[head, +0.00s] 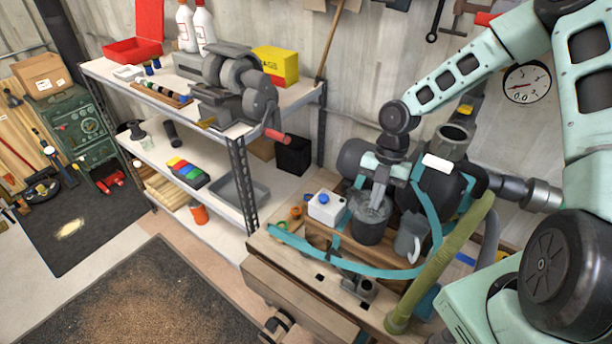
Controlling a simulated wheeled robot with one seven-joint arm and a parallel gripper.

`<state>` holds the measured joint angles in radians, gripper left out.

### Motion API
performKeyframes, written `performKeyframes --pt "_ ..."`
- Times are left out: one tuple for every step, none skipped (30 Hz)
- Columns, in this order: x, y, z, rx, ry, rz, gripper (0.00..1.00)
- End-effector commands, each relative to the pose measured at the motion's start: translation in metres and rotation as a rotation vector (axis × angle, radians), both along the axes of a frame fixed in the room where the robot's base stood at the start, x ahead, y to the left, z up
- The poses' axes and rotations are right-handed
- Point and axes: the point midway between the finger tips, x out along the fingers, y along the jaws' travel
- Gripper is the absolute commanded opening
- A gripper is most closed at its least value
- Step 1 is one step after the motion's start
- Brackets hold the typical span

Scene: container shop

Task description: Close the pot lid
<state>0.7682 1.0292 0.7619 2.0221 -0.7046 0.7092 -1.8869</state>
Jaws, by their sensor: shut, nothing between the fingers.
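A dark grey pot (372,230) stands on the cluttered wooden workbench at the lower centre right. A lighter grey surface shows at its top, partly behind my fingers; I cannot tell if this is the lid or the pot's inside, nor how a lid sits. My gripper (377,204) points down at the top of the pot from above. Its fingers are shut with nothing held. I cannot tell whether the fingertips touch the pot.
A white container with a blue cap (326,207) stands just left of the pot, and a grey jug (408,240) just right. A teal strap curves across the bench (300,292) front. A green tube (440,262) leans at right.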

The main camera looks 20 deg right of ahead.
Motion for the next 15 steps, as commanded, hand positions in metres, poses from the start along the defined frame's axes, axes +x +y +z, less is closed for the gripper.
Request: performKeyframes --pt "0.001 -0.002 0.0 0.0 -0.002 0.019 0.0" --pt "0.001 -0.004 0.0 0.0 -0.001 0.028 0.0" --pt "0.002 -0.007 0.0 0.001 -0.001 0.04 0.0" --pt "0.002 -0.009 0.0 0.0 0.0 0.044 0.0" --pt "0.002 -0.011 0.0 0.0 0.0 0.046 0.0" --pt "0.003 -0.013 0.0 0.001 -0.001 0.05 0.0" --pt "0.003 -0.014 0.0 0.0 -0.002 0.053 0.0" --pt "0.004 -0.016 0.0 0.0 -0.002 0.059 0.0" --pt "0.005 -0.018 0.0 0.0 -0.002 0.072 0.0" --pt "0.005 -0.019 0.0 0.0 -0.001 0.082 0.0" --pt "0.005 -0.02 0.0 0.0 -0.001 0.092 0.0" --pt "0.006 -0.022 0.0 0.0 -0.001 0.108 0.0" --pt "0.006 -0.023 0.0 0.0 -0.002 0.118 0.0" --pt "0.006 -0.023 0.0 0.0 -0.001 0.128 0.0" --pt "0.007 -0.025 0.0 0.0 -0.001 0.14 0.0"
